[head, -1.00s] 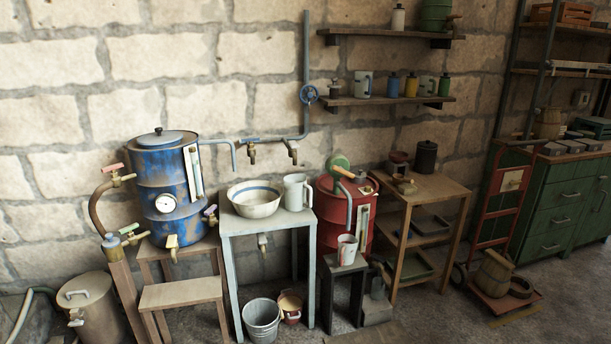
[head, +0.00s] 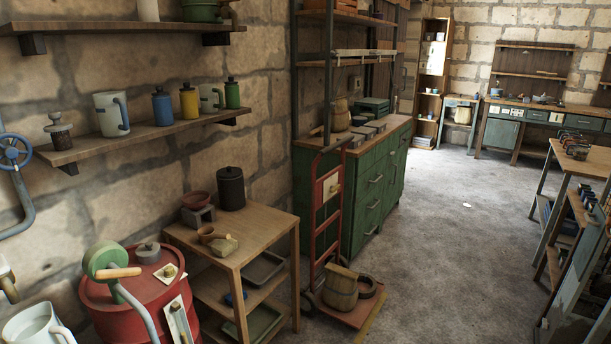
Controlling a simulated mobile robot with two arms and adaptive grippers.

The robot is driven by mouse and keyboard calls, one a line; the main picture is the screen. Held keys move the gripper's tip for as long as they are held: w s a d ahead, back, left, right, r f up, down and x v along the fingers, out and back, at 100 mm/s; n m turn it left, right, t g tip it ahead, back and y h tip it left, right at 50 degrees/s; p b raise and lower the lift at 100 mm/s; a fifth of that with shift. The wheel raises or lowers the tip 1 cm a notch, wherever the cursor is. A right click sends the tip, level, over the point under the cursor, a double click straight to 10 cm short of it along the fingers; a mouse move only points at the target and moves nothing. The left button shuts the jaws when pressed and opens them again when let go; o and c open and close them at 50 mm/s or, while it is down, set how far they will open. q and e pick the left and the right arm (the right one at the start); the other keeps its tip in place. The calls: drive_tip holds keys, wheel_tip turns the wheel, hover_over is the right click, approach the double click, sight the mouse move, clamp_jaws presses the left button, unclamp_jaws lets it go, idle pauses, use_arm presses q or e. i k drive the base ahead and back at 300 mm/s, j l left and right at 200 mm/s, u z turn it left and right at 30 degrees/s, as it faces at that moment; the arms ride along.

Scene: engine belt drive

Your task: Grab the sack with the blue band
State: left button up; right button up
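No sack with a blue band can be made out in the head view. Neither of my grippers shows in this view, so I cannot see whether they are open or shut.
A red drum (head: 140,300) and a wooden table (head: 245,232) stand at the left. A red hand truck (head: 328,225) carrying a wooden bucket (head: 341,287) stands before green drawers (head: 372,195). A workbench (head: 585,165) is at the right. Open floor (head: 440,240) runs between, toward a back bench (head: 550,108).

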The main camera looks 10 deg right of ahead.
sight(340, 291)
drive_tip(key=i+l+z, duration=0.15)
drive_tip(key=i+z, duration=0.15)
drive_tip(key=i, duration=0.2)
drive_tip(key=i+z, duration=0.3)
drive_tip(key=i, duration=0.25)
